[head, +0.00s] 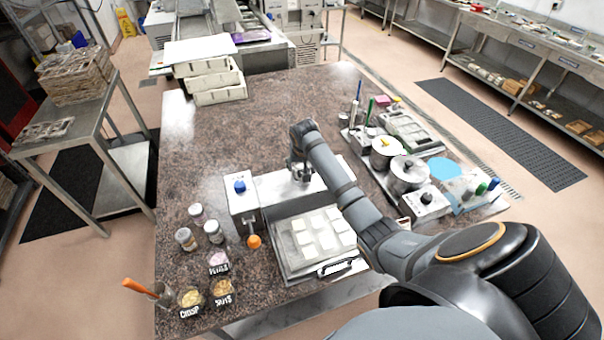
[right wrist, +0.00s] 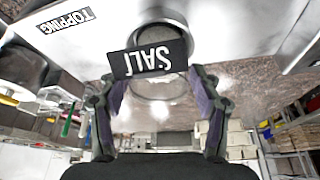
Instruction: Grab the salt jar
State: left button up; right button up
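In the right wrist view the salt jar (right wrist: 161,88) is a small clear jar with a black SALT label (right wrist: 150,60), upside down in the picture. My right gripper (right wrist: 158,80) has one finger on each side of it. The fingers are spread about the jar's width, and I cannot tell whether both pads touch it. In the head view my right gripper (head: 301,172) points down at the white strip behind the metal tray, and it largely hides the jar. My left gripper is not in view.
A metal tray with white squares (head: 322,234) lies in front. A white box with a blue knob (head: 240,200) stands left, near several small jars (head: 186,238). Pots (head: 407,172) and tools stand right. White moulds (head: 205,72) are stacked at the back. The middle-left counter is clear.

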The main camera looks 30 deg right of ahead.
jog(key=c, duration=0.9)
jog(key=shift+o, duration=0.2)
jog(key=shift+r, duration=0.1)
jog(key=shift+r, duration=0.35)
notch_tip(320, 180, up, 2)
jog(key=shift+d+r+b, duration=0.15)
jog(key=shift+r+b, duration=0.1)
jog(key=shift+b, duration=0.45)
jog(key=s+r, duration=0.1)
jog(key=s+d+r+b, duration=0.2)
jog(key=r, duration=0.1)
jog(key=shift+s+r, duration=0.1)
jog(key=shift+s, duration=0.2)
jog(key=s+d+r+b, duration=0.4)
jog(key=s+r+b, duration=0.1)
jog(key=s, duration=0.4)
jog(key=shift+r+b, duration=0.25)
jog(key=shift+b, duration=0.2)
